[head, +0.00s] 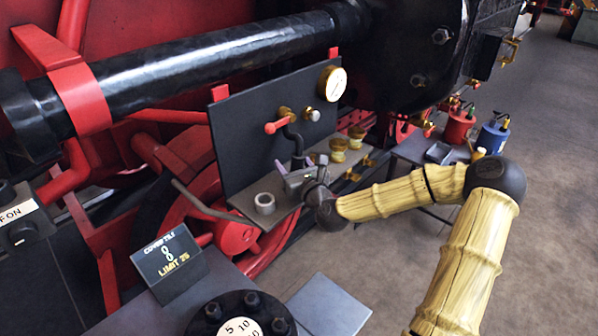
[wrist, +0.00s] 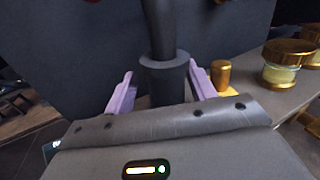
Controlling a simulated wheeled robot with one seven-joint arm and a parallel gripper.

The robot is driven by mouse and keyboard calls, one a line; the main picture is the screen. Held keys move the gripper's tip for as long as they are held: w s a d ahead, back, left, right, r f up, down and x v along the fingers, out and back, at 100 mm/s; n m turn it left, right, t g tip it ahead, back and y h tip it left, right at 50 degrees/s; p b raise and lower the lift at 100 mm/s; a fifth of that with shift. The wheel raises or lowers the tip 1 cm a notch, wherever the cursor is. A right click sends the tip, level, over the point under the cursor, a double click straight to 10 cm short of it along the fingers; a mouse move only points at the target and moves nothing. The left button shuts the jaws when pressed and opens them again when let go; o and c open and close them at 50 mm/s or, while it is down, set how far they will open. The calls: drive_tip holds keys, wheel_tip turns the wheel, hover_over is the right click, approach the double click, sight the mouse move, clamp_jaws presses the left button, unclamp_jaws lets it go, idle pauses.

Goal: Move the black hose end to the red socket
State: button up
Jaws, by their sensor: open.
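The black hose end (head: 298,161) hangs at the lower end of a bent black hose in front of a dark panel. In the wrist view the hose end (wrist: 164,75) shows as a wide collar on a narrower hose, upright between the two lilac fingers. My gripper (head: 290,170) is open around it, and in the wrist view my gripper (wrist: 161,84) shows gaps on both sides of the collar. The collar's lower part is hidden by my gripper's body.
The dark panel (head: 240,150) stands behind a grey shelf (head: 245,201). A grey ring (head: 264,203) stands left of my gripper. Brass-capped cups (head: 338,150) stand to the right, and one shows in the wrist view (wrist: 284,72). A gauge (head: 332,83) is above.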

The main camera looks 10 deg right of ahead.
drive_tip(key=b+v, duration=1.6)
drive_tip(key=v, duration=0.1)
drive_tip(key=shift+s+b, duration=0.15)
drive_tip(key=shift+b, duration=0.25)
idle(0.5)
